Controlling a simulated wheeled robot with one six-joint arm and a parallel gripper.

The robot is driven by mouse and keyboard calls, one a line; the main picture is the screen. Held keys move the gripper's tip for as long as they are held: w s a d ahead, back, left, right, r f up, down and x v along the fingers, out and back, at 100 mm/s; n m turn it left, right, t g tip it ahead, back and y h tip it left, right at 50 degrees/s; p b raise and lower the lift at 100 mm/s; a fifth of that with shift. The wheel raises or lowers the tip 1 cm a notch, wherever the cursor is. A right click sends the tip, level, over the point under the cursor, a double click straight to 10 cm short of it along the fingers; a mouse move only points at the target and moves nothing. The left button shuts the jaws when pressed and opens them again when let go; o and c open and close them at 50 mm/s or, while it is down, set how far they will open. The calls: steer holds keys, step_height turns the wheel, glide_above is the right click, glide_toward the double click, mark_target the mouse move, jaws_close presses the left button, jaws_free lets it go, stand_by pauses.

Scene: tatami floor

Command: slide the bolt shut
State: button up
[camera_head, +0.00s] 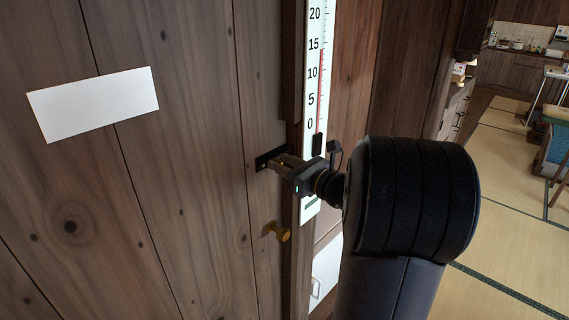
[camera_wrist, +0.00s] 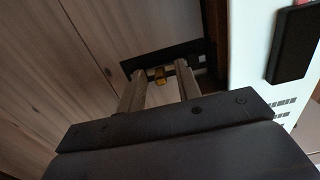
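A dark bolt plate (camera_head: 264,160) is fixed near the right edge of a brown plank door. In the wrist view the dark plate (camera_wrist: 170,58) runs across beyond my fingertips, with a small brass bolt knob (camera_wrist: 159,72) on it. My gripper (camera_head: 275,162) is at the plate. In the wrist view its two pale fingers (camera_wrist: 158,76) stand apart, one on each side of the knob, with slim gaps beside it. I cannot tell whether either finger touches it. The head view hides the knob behind my fingers. How far the bolt reaches is not clear.
A brass door knob (camera_head: 278,232) sticks out below my gripper. A blank white sign (camera_head: 93,103) is on the door (camera_head: 190,190). A tall thermometer (camera_head: 314,75) hangs right of the door, close to my wrist. Open tatami floor (camera_head: 510,220) lies at the right.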

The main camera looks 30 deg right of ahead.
steer(key=shift+c, duration=0.3)
jaws_close()
steer(key=shift+d, duration=0.1)
steer(key=shift+w+d, duration=0.25)
steer(key=shift+d, duration=0.5)
steer(key=shift+a, duration=0.1)
steer(key=shift+o, duration=0.3)
jaws_free()
